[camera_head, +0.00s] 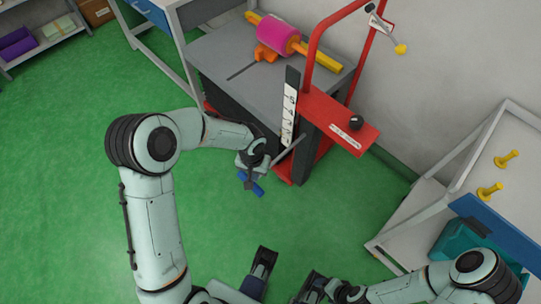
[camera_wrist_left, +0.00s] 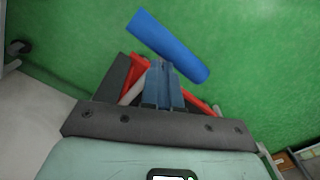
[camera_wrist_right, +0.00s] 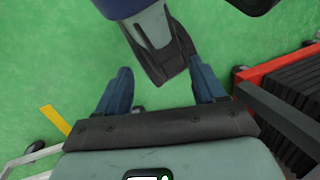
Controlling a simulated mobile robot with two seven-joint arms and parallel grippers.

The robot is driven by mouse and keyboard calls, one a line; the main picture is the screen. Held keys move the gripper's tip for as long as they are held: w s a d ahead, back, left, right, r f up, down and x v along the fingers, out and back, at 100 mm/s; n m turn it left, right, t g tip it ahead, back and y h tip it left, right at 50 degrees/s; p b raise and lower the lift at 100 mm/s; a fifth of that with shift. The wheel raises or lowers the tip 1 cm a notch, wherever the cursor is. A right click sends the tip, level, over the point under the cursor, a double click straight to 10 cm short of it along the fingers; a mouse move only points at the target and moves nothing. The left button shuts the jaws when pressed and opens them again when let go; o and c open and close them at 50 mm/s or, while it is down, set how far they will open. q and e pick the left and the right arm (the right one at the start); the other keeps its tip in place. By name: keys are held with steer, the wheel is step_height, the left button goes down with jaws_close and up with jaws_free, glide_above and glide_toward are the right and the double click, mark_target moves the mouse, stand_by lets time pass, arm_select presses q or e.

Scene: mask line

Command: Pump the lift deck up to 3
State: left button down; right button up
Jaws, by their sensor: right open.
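The lift has a grey deck (camera_head: 222,58), a red frame (camera_head: 313,45) and an upright white scale strip (camera_head: 288,118) with marks too small to read surely. A grey pump lever (camera_head: 290,149) slants down to a blue crossbar grip (camera_head: 258,190). My left gripper (camera_head: 249,178) is at this lower end; in the left wrist view its fingers (camera_wrist_left: 161,82) are close together on the lever just behind the blue bar (camera_wrist_left: 168,45). The fingers partly hide the lever. My right gripper (camera_head: 312,288) is open and empty, away from the lift; its fingers show in the right wrist view (camera_wrist_right: 162,92).
On the deck lies a magenta roll (camera_head: 277,35) on a yellow bar with an orange block (camera_head: 264,54). A black knob (camera_head: 356,122) sits on the red panel. A white bench (camera_head: 515,150) with yellow pegs stands right. Green floor is clear at left.

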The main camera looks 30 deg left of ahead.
arm_select(q)
steer(key=shift+w+f+b, duration=0.1)
steer(key=shift+f+b, duration=1.2)
steer(key=shift+f, duration=0.85)
arm_select(e)
steer(key=w+d+f+t, duration=0.1)
steer(key=w+d+f, duration=0.1)
steer(key=w+f, duration=0.2)
steer(key=shift+w+d+t+h, duration=0.15)
steer(key=shift+w+t+h, duration=0.15)
steer(key=shift+w+h, duration=0.15)
arm_select(q)
steer(key=r+p, duration=0.4)
steer(key=r, duration=0.2)
steer(key=shift+s+r, duration=0.15)
steer(key=shift+s, duration=0.05)
step_height(320, 180, up, 8)
steer(key=p, duration=0.5)
steer(key=shift+s+a+p, duration=0.15)
steer(key=shift+s+p, duration=0.1)
steer(key=shift+p, duration=0.05)
arm_select(e)
steer(key=s+a+r+g+y, duration=0.1)
steer(key=s+a+r+g, duration=0.2)
steer(key=s+r, duration=0.5)
steer(key=shift+s+r, duration=0.15)
steer(key=shift+r, duration=0.75)
steer(key=shift+f, duration=0.1)
